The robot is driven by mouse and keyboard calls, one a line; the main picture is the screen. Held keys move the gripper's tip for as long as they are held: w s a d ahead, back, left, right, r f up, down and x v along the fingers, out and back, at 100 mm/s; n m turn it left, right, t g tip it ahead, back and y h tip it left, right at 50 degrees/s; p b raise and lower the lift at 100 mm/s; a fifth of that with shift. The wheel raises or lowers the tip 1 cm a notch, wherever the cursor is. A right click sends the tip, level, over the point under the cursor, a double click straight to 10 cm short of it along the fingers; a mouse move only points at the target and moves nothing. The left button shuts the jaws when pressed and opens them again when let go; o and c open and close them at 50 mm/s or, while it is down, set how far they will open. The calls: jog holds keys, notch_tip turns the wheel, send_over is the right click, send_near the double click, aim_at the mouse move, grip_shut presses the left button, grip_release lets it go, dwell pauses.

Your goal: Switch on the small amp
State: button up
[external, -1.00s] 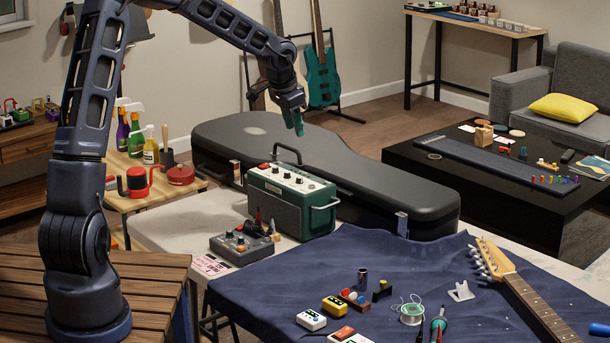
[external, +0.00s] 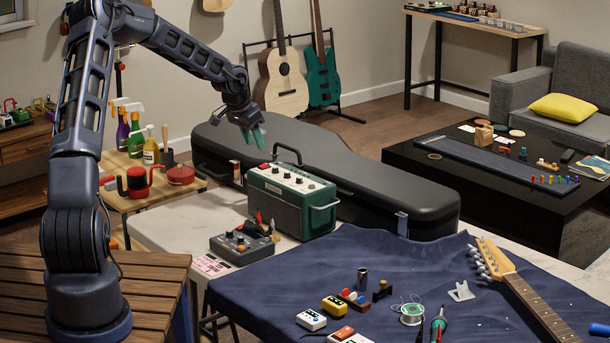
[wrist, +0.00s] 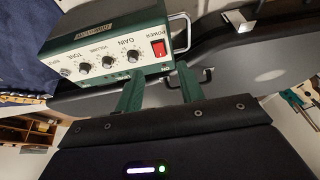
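The small amp (external: 300,208) is a green box with a white control panel and a carry handle. It stands upright on the pale worktop beside the black guitar case. In the wrist view the amp (wrist: 65,48) shows a row of dark knobs and a red POWER switch (wrist: 158,48) at the panel's right end. The red switch (external: 264,166) is at the panel's left end in the external view. I cannot tell its rocker position. My gripper (external: 253,138) is above and just behind that end, apart from the amp. Its two green fingers (wrist: 159,80) are spread and empty.
The black guitar case (external: 380,185) lies behind. A grey pedal-like box (external: 240,246) with cables and plugs stands in front. A blue cloth (external: 260,300) holds tools and a guitar neck (external: 520,290).

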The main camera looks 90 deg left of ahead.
aim_at(264, 165)
jog(key=x, duration=0.7)
